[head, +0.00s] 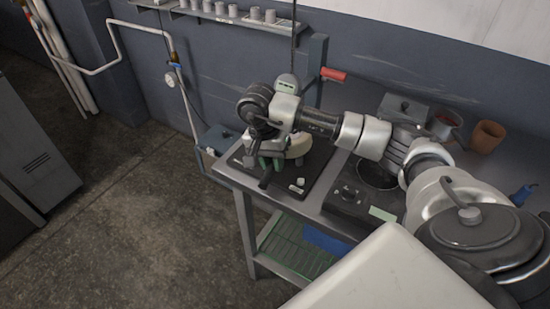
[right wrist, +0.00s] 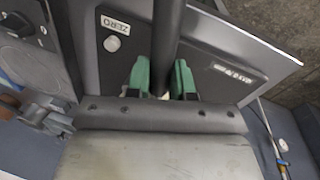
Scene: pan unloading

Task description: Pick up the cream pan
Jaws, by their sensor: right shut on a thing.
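The cream pan (head: 299,146) is at the left end of the workbench, over a dark flat unit, and partly hidden behind my arm and gripper. I cannot tell whether it touches the unit. My right gripper (head: 270,162) reaches in from the right, pointing down, with green fingertips. In the right wrist view the fingertips (right wrist: 161,80) are shut on a dark bar, the pan's handle (right wrist: 167,40), one on each side. The pan's bowl is not clear in that view. My left gripper is not in view.
The dark unit (head: 320,165) has a light knob. A second dark unit (head: 345,199) with a round vessel stands to its right. A red-handled upright (head: 318,65) stands behind. A terracotta pot (head: 487,136) is at the back right. Open floor lies left of the bench.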

